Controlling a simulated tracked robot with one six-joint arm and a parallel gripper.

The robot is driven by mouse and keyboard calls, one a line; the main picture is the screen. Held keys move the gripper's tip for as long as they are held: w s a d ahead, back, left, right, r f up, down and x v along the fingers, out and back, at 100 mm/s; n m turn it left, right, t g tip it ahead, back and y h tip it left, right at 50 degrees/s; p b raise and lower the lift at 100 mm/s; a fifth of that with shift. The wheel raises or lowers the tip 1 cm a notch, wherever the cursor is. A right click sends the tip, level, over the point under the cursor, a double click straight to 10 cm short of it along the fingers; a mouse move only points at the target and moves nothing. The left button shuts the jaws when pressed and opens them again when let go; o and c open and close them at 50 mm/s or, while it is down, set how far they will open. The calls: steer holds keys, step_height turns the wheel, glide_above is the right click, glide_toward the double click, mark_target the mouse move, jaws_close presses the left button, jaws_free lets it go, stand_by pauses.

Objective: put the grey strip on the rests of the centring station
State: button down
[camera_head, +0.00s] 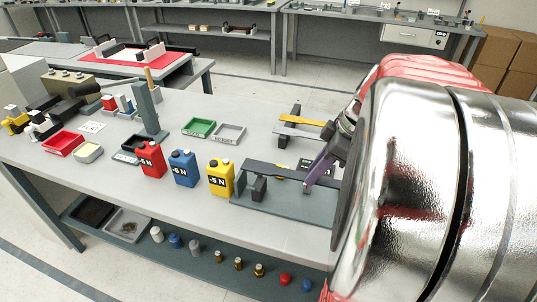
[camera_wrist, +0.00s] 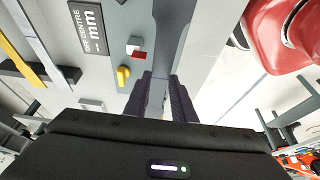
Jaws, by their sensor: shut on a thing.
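The dark grey strip (camera_head: 272,171) lies lengthwise above the centring station in the head view. Its wide end and narrow middle run up from my jaws in the wrist view (camera_wrist: 171,25). My gripper (camera_head: 317,175), with purple fingers, is shut on the strip; in the wrist view the fingers (camera_wrist: 160,85) stand on either side of it. The centring station's base plate (camera_head: 285,207) is grey-green, with dark upright rests (camera_head: 258,188) near its left end. The strip passes over these; I cannot tell whether it touches them. My arm hides the station's right end.
Yellow (camera_head: 220,178), blue (camera_head: 184,168) and red (camera_head: 151,159) canisters stand just left of the station. A rack with a yellow strip (camera_head: 300,122) and a lilac strip (camera_head: 297,134) stands behind. Green (camera_head: 199,127) and grey (camera_head: 229,133) trays lie back left.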

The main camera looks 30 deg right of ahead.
mark_target(318, 181)
steer(key=shift+f, duration=1.1)
steer(key=shift+f, duration=1.9)
steer(key=c, duration=1.5)
jaws_free()
steer(key=v, duration=1.2)
